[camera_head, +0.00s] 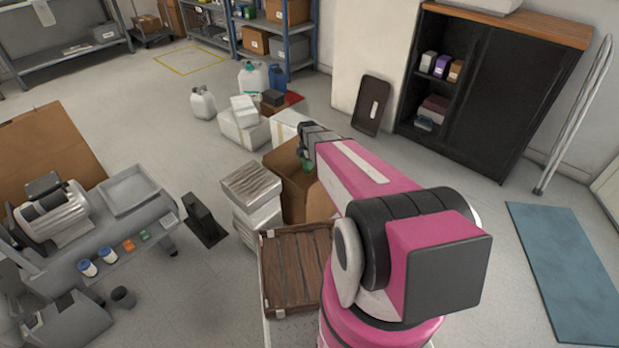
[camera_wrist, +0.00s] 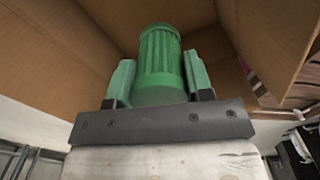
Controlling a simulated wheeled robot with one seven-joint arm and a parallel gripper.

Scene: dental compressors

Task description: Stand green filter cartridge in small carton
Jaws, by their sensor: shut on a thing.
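The green filter cartridge (camera_wrist: 160,62) is a ribbed cylinder held between the two fingers of my gripper (camera_wrist: 160,82) in the wrist view. My gripper is shut on it. Brown cardboard walls of a carton (camera_wrist: 60,45) surround the cartridge at the top and sides of that view. In the head view, the open carton (camera_head: 293,192) stands on the floor below my gripper (camera_head: 306,160), and a bit of green shows at its opening. My arm hides the carton's right side. I cannot tell whether the cartridge touches the carton's bottom.
A stack of wrapped boxes (camera_head: 250,190) stands left of the carton, and a wooden crate (camera_head: 295,262) is in front of it. White boxes (camera_head: 243,125) and jugs (camera_head: 203,102) stand behind. A grey workbench (camera_head: 100,230) is at the left. Floor is clear around the blue mat (camera_head: 570,270).

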